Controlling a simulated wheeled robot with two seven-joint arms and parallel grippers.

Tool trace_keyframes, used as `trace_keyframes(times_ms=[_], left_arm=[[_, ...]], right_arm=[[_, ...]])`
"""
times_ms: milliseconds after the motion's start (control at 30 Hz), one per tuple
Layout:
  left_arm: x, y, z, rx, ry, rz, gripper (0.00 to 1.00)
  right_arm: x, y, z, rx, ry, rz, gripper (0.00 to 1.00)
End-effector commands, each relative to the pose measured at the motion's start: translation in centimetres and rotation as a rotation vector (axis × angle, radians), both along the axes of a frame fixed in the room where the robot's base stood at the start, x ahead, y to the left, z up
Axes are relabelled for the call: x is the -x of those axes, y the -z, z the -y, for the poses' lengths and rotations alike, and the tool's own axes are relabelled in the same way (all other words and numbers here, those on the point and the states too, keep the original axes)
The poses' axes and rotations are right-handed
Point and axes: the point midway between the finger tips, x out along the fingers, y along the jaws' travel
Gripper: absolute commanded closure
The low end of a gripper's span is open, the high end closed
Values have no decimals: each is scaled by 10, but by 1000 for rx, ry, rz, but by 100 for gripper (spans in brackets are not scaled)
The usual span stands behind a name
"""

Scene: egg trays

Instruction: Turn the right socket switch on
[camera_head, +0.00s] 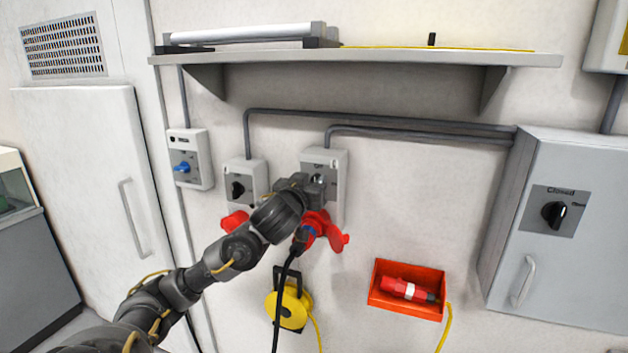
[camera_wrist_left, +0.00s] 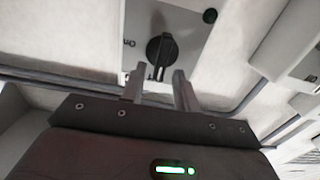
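The right socket box (camera_head: 337,160) is light grey and fixed to the wall, with a grey switch plate marked "Off". Its black rotary knob (camera_wrist_left: 160,50) shows in the left wrist view, with its grip bar nearly upright in that picture. My left gripper (camera_head: 318,180) is in front of this plate and hides most of the knob in the head view. In the left wrist view my left gripper (camera_wrist_left: 159,78) has its two fingers apart, one on each side of the knob's near end. I cannot tell whether they touch it. My right gripper is not in view.
The left socket box (camera_head: 246,172) with a black knob is beside it. A red plug and flap (camera_head: 330,235) with a black cable sit below the right socket. A shelf (camera_head: 360,57) is above. A grey cabinet (camera_head: 545,240) and an orange bin (camera_head: 407,310) are right.

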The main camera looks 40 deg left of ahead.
Motion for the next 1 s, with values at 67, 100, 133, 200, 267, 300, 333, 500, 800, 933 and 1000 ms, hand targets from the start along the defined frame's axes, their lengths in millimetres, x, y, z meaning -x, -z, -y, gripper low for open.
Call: trace_keyframes(times_ms=[67,100,133,200,267,300,333,500,800,933,1000], left_arm=[[0,0,0,1,1,0,80],[0,0,1,0,1,0,86],[0,0,1,0,1,0,90],[-1,0,1,0,2,0,99],[-1,0,1,-1,2,0,100],[-1,-1,1,-1,2,1,100],[-1,-1,2,-1,2,1,100],[-2,-1,2,-11,3,-3,100],[-3,-1,5,-139,3,-44,100],[-3,0,7,-240,2,-80,100],[-4,0,7,-302,2,-100,100]], right_arm=[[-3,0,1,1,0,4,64],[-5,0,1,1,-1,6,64],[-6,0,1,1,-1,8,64],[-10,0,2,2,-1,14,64],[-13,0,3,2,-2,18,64],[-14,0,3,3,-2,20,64],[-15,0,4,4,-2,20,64],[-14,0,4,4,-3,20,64],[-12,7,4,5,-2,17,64],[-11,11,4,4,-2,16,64],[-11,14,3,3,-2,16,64]])
